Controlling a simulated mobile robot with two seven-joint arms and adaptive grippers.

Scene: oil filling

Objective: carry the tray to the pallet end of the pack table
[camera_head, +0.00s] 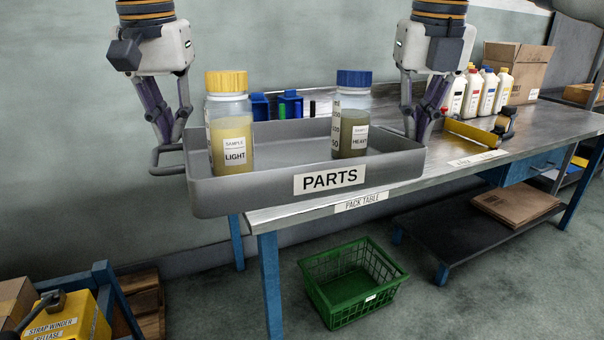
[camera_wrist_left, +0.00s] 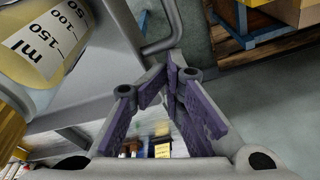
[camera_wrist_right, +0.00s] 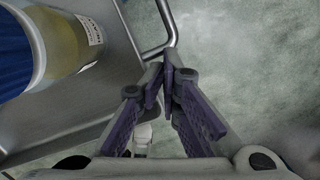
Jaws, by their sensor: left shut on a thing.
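The grey tray (camera_head: 250,192), labelled PARTS, is held level at the left end of the steel pack table (camera_head: 420,188); its left part sticks out past the table. I cannot tell whether its base touches the top. Inside stand a yellow-capped LIGHT sample bottle (camera_head: 231,130) and a blue-capped HEAVY one (camera_head: 352,115), both upright. My left gripper (camera_head: 171,143) is shut on the tray's left handle (camera_head: 160,162), whose loop shows in the left wrist view (camera_wrist_left: 163,47). My right gripper (camera_head: 412,136) is at the right end; its fingertips close on that handle (camera_wrist_right: 168,40).
Several oil bottles (camera_head: 487,95), a cardboard box (camera_head: 517,67) and a yellow tool (camera_head: 470,132) stand on the table further right. Blue bins (camera_head: 290,103) are behind the tray. A green crate (camera_head: 350,285) is on the floor. A yellow strap winder (camera_head: 70,320) is lower left.

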